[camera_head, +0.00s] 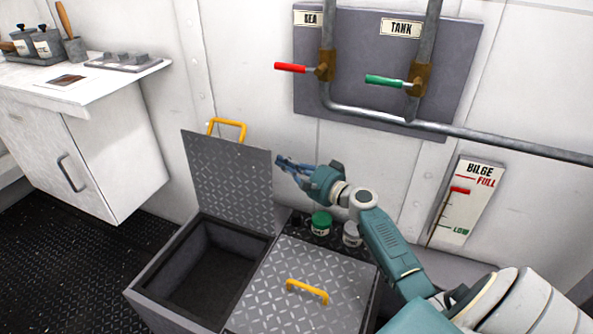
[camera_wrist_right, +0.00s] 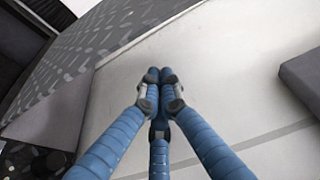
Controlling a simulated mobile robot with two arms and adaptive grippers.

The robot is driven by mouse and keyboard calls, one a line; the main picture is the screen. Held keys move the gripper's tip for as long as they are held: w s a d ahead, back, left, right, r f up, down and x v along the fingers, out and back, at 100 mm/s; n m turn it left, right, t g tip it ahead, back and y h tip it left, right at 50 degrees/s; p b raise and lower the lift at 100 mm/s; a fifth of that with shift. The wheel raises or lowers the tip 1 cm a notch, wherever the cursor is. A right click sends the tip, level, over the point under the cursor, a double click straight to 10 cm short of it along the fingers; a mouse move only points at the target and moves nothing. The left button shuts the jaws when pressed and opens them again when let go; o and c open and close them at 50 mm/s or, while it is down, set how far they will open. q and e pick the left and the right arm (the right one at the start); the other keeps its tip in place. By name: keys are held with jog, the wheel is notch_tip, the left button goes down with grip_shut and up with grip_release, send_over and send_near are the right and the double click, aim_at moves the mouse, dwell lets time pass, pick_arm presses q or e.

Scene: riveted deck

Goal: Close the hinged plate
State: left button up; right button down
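The hinged plate (camera_head: 232,182) is a grey diamond-tread panel. It stands raised and near upright at the back of an open deck box, with a yellow handle (camera_head: 228,127) at its top edge. The box compartment (camera_head: 172,259) below it is open and dark. My right gripper (camera_head: 279,163) is just right of the plate's right edge; I cannot tell whether they touch. In the right wrist view its blue fingers (camera_wrist_right: 160,76) are together with nothing between them, and the patterned plate (camera_wrist_right: 95,45) is to their left. My left gripper is out of view.
A second tread plate (camera_head: 300,290) with a yellow handle lies flat beside the opening. A green-lidded jar (camera_head: 321,223) and a grey-lidded jar (camera_head: 352,234) stand behind it, below my right arm. Pipes with valves (camera_head: 385,81) run along the wall. A white cabinet (camera_head: 80,150) is at left.

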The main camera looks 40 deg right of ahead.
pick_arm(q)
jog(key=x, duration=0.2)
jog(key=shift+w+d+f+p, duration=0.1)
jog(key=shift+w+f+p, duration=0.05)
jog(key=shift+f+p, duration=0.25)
pick_arm(e)
jog(key=s+a, duration=0.2)
jog(key=a, duration=0.1)
jog(key=shift+s+a, duration=0.1)
jog(key=shift+a, duration=0.05)
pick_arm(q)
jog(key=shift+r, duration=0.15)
pick_arm(e)
jog(key=shift+a, duration=0.1)
